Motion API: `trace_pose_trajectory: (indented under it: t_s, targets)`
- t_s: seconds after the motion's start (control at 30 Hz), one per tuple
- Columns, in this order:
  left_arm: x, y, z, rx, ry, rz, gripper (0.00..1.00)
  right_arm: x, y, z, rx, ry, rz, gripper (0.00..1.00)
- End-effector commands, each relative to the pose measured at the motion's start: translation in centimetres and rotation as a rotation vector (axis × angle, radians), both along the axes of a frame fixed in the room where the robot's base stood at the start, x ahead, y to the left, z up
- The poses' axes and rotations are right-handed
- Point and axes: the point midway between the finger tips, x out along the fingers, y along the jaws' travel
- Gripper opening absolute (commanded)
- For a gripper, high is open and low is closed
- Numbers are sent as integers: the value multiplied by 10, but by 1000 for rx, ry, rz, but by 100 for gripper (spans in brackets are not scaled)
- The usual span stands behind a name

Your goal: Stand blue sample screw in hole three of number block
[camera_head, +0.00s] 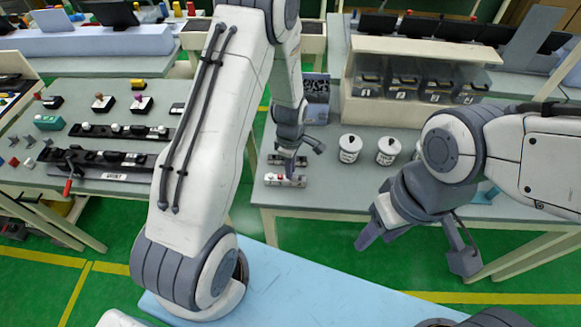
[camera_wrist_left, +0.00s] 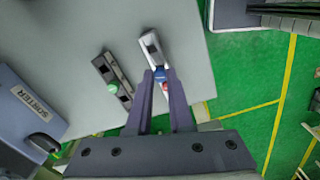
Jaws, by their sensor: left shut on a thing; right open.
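The blue sample screw (camera_wrist_left: 160,73) shows as a small blue part between my left gripper's fingertips in the left wrist view. My left gripper (camera_wrist_left: 160,78) is shut on it, over a pale narrow block (camera_wrist_left: 151,46). I take this as the number block; its numbers are not legible. The pale block (camera_head: 272,179) also shows in the head view below my left gripper (camera_head: 291,170). A red part (camera_wrist_left: 166,87) is beside the blue screw. I cannot tell whether the screw is in a hole. My right gripper (camera_head: 417,250) is open and empty, over the floor.
A dark block (camera_wrist_left: 125,82) with a green part (camera_wrist_left: 113,88) lies beside the pale block. White lidded pots (camera_head: 350,149) stand to the right on the same table. A shelf (camera_head: 425,48) of labelled bins is behind. The left table (camera_head: 90,150) holds several small fixtures.

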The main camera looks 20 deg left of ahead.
Motion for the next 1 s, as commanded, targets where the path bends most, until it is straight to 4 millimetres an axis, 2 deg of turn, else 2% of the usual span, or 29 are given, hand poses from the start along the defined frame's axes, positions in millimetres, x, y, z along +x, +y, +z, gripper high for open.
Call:
trace_pose_trajectory:
  t_s: [1.0]
  targets:
    - [0,0,-17,0,0,0,0,0,0,-13,0,0,-2,50]
